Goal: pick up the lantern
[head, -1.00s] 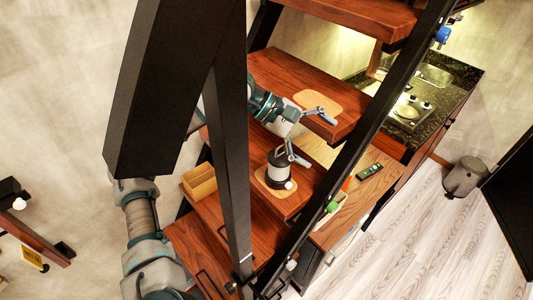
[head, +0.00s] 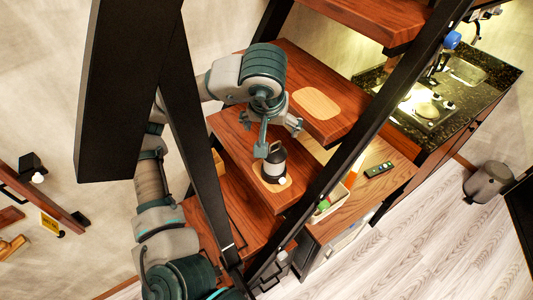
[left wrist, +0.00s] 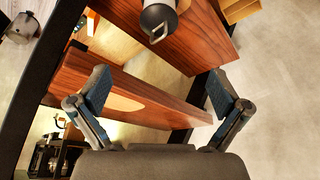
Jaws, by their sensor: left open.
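The lantern (head: 274,165), a dark and white cylinder, stands upright on a pale round-edged mat (head: 260,173) on a wooden stair tread. It also shows at the top edge of the left wrist view (left wrist: 158,18), partly cut off. My left gripper (head: 279,141) is open and empty, in front of the lantern's upper part in the head view. In the left wrist view its spread fingers (left wrist: 160,92) have the edge of a tread behind them, and the lantern lies beyond the tips, not between them. My right gripper is not in view.
A higher tread with an empty pale mat (head: 316,103) is just right of the gripper. Black stair rails (head: 345,150) cross on both sides. A remote (head: 379,169) lies on a wooden counter. A grey bin (head: 487,181) stands on the floor.

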